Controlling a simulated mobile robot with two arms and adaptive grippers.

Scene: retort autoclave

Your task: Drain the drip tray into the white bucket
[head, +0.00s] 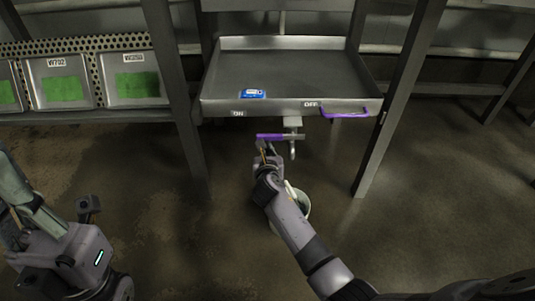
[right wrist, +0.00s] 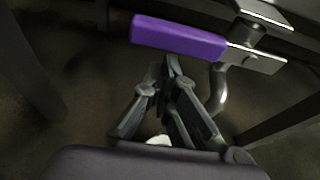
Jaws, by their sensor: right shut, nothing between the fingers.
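The grey metal drip tray (head: 290,75) sits level in a frame, with ON and OFF marks on its front edge. Below it hangs a drain valve (head: 292,124) with a bent spout. Its purple lever (head: 270,136) points left, toward the ON side; it also shows in the right wrist view (right wrist: 178,37). My right gripper (head: 265,146) is shut and empty, its fingertips at the lever's underside; I cannot tell if they touch. The white bucket (head: 304,199) stands on the floor below, partly hidden by my right arm. My left arm shows at lower left; its finger state is unclear.
A purple handle (head: 345,113) is on the tray's right front edge. A blue item (head: 252,94) lies in the tray. Frame legs (head: 186,130) stand on both sides. Bins with green contents (head: 135,85) are at left. The floor right of the bucket is clear.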

